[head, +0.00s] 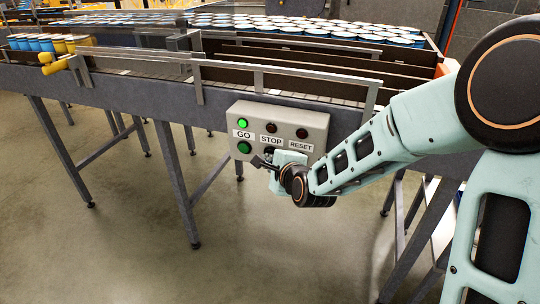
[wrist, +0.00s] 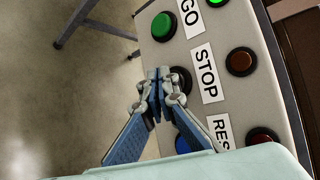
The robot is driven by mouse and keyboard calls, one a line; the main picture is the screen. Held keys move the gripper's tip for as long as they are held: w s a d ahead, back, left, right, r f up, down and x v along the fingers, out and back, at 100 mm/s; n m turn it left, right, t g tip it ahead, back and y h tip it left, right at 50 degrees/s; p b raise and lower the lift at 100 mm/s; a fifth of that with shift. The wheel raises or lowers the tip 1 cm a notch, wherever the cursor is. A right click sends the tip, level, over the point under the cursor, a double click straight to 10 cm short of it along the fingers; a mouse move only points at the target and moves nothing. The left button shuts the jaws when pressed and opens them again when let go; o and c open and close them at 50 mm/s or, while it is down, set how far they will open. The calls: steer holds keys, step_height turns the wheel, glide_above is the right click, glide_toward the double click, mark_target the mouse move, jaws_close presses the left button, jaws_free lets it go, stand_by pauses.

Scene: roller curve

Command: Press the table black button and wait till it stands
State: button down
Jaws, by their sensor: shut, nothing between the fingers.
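A grey control box (head: 318,125) is fixed to the near side of the conveyor table. It has GO, STOP and RESET labels. The black button (wrist: 184,80) sits beside the STOP label (wrist: 205,72) in the wrist view; my fingertips cover part of it. In the head view my gripper (head: 262,163) hides most of the STOP button area. The wrist view shows my gripper (wrist: 160,78) shut and empty, its tips at the black button. I cannot tell whether they touch or press it. The lamp above GO (head: 242,123) is lit green; the STOP lamp (head: 271,128) is dark.
The green GO button (head: 244,147) is left of my gripper. A blue button (wrist: 182,145) is partly hidden beside RESET. The conveyor (head: 130,66) carries several cans (head: 290,25) at the back and more (head: 40,42) at left. Table legs (head: 175,190) stand below; floor in front is clear.

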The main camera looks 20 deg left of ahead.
steer(key=shift+w, duration=0.5)
stand_by(0.6)
steer(key=shift+s, duration=0.9)
steer(key=shift+s, duration=0.1)
steer(key=shift+s+a+b, duration=0.2)
steer(key=shift+s+b, duration=0.1)
steer(key=shift+s, duration=2.1)
